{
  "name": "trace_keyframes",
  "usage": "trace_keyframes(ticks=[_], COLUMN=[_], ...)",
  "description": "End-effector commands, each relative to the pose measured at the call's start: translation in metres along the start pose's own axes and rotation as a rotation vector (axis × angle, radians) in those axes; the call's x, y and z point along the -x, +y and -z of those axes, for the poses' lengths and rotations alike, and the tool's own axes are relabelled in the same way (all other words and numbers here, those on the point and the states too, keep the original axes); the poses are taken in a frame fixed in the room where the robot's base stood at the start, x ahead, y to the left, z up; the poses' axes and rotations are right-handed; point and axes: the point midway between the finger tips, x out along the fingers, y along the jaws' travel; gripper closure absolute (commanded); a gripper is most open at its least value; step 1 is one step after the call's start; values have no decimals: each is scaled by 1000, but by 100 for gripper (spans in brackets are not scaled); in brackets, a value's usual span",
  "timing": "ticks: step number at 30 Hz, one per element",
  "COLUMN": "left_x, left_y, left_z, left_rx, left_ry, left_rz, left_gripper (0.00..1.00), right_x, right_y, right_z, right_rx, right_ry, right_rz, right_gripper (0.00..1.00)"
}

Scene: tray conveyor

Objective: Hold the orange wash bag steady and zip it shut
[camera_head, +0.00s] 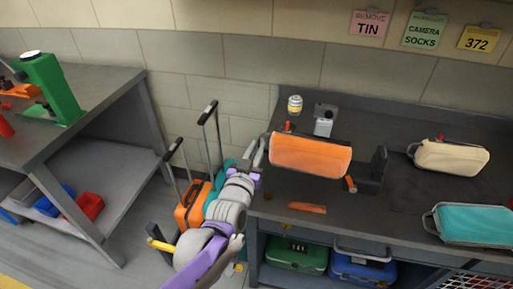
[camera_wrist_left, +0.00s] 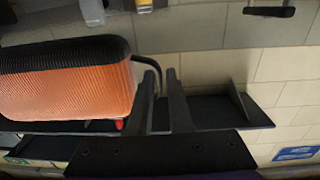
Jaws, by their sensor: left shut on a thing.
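The orange wash bag (camera_head: 310,155) stands on the dark table in the middle of the head view, tilted a little. It fills the left of the left wrist view (camera_wrist_left: 65,85), with a black band along one edge and a dark loop (camera_wrist_left: 146,66) at its end. A small red tab (camera_head: 287,126) shows at its upper left edge; I cannot tell how far the zip is open. My left gripper (camera_head: 264,146) is at the bag's left end. Its fingers (camera_wrist_left: 163,90) are shut on the bag's end loop. My right gripper is in neither view.
A cream bag (camera_head: 452,157) and a teal bag (camera_head: 474,224) lie to the right. A black stand (camera_head: 377,165) is close to the orange bag's right end. A white device (camera_head: 324,122) and a small jar (camera_head: 295,105) stand behind. An orange flat piece (camera_head: 307,208) lies in front.

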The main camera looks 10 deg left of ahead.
Motion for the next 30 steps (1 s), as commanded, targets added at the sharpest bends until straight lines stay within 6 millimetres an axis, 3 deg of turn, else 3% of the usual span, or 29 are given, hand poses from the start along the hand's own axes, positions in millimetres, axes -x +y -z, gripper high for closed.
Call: trace_keyframes(ticks=[21,30], left_x=[-1,0], left_y=[0,0], left_z=[-73,-82], left_rx=[3,2], left_ry=[0,1], left_rz=[0,0], left_gripper=[100,100], right_x=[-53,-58], right_y=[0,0], right_z=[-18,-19], right_rx=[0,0], right_ry=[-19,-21], right_rz=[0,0], right_gripper=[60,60])
